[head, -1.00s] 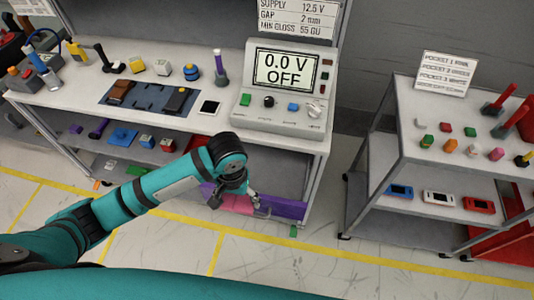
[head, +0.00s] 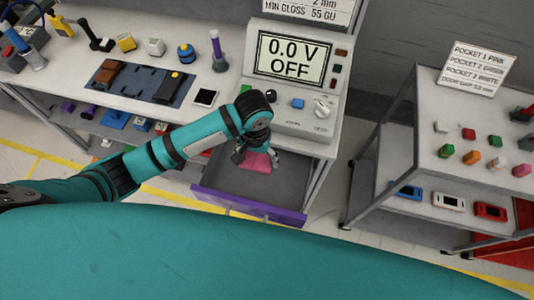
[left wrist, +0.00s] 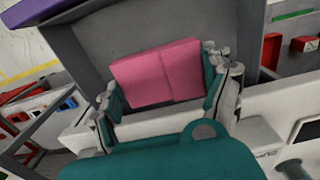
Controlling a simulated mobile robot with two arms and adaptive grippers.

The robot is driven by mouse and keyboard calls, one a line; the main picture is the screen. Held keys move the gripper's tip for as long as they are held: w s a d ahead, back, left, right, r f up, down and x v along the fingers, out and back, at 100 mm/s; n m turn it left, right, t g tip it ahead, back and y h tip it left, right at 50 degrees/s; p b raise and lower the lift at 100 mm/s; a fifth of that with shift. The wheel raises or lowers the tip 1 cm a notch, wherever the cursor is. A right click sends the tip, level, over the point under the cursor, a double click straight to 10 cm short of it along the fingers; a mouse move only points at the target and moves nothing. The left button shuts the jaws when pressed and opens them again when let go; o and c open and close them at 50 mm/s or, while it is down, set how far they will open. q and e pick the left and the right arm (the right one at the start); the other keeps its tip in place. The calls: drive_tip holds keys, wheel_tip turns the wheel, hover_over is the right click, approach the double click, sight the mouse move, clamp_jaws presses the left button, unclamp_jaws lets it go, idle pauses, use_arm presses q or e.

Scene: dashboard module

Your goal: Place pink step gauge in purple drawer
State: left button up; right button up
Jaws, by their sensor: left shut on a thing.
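The pink step gauge (head: 258,162) is held by my left gripper (head: 260,153), inside the outline of the open drawer under the bench. In the left wrist view the gauge (left wrist: 165,72) is a pink block with a seam, between the two fingers of the gripper (left wrist: 163,84). The purple drawer (head: 248,206) is pulled out; its purple front faces me and its grey interior looks empty around the gauge. Its purple front also shows in the left wrist view (left wrist: 32,9). I cannot tell whether the gauge touches the drawer floor. My right gripper is out of view.
The bench top (head: 225,120) overhangs the drawer's back, with a meter (head: 290,75) reading 0.0 V OFF above it. A blue tray (head: 140,80) lies on the bench. A cart (head: 428,150) with coloured pieces stands at the right, across a floor gap.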

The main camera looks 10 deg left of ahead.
use_arm(q)
wheel_tip(320, 180, down, 2)
drive_tip(key=shift+s+f+b, duration=0.15)
drive_tip(key=shift+f+b, duration=0.1)
drive_tip(key=shift+b, duration=0.25)
hover_over(259, 178)
wheel_tip(259, 178, down, 4)
drive_tip(key=shift+a+f, duration=0.1)
drive_tip(key=shift+f, duration=0.15)
drive_tip(key=shift+s+f+p, duration=0.1)
drive_tip(key=shift+f+p, duration=0.2)
drive_tip(key=shift+f, duration=0.4)
wheel_tip(259, 178, down, 3)
drive_tip(key=shift+f, duration=0.1)
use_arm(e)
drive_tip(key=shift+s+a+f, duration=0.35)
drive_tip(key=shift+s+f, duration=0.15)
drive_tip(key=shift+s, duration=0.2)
use_arm(q)
drive_tip(key=shift+f, duration=0.1)
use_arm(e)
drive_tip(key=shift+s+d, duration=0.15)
use_arm(q)
drive_tip(key=o, duration=1.1)
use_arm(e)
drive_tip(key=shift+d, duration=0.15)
